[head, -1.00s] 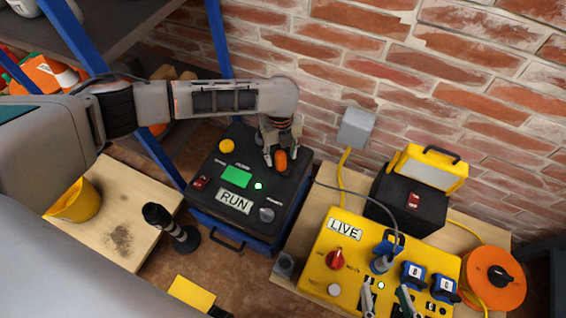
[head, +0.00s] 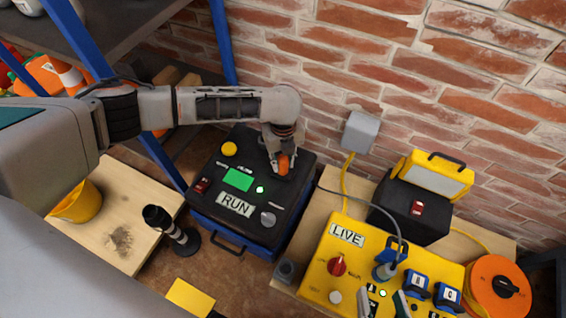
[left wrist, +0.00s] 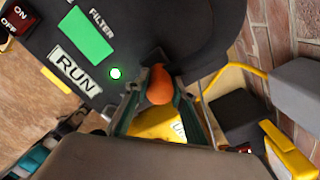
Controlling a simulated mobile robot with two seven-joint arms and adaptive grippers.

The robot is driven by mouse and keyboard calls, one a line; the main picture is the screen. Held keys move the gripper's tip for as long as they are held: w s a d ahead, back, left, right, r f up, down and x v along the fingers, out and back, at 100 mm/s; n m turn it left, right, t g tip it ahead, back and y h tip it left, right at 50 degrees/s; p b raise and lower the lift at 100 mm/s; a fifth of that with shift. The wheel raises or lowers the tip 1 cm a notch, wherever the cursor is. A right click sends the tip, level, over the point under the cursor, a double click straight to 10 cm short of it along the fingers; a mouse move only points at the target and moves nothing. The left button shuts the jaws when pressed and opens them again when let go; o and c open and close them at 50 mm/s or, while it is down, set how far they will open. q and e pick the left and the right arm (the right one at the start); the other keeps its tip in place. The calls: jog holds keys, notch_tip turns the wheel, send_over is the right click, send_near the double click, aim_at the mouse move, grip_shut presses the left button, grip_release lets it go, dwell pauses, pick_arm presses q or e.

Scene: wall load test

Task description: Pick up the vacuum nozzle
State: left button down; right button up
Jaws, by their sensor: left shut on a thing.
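A black upright piece with a round foot (head: 168,228), which looks like the vacuum nozzle, stands by the right edge of the wooden board, apart from both grippers. My left gripper (head: 283,163) points down over the back right of the black-topped vacuum unit (head: 282,205), shut on an orange rounded piece (head: 284,165). In the left wrist view the orange piece (left wrist: 160,85) sits between the fingers; its lower end is hidden. My right gripper (head: 383,302) shows only its fingertips at the bottom edge, apart from each other, over the yellow LIVE panel (head: 318,272).
A black and yellow case (head: 410,215) and an orange reel (head: 497,285) are at the right.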

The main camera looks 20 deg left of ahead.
pick_arm(q)
jog(key=r, duration=0.1)
jog(key=r+p, duration=0.1)
jog(key=r, duration=0.1)
jog(key=w+r, duration=0.1)
jog(key=r, duration=0.1)
jog(key=shift+r, duration=0.15)
notch_tip(320, 180, up, 14)
jog(key=p, duration=0.6)
jog(key=shift+s, duration=0.4)
pick_arm(e)
jog(key=s+d+f+n+g+h, duration=0.1)
jog(key=s+d+f+n+h, duration=0.1)
jog(key=d, duration=0.5)
jog(key=shift+f+n, duration=0.3)
jog(key=shift+f, duration=0.35)
pick_arm(q)
jog(key=c, duration=2.7)
grip_release()
jog(key=shift+r, duration=0.15)
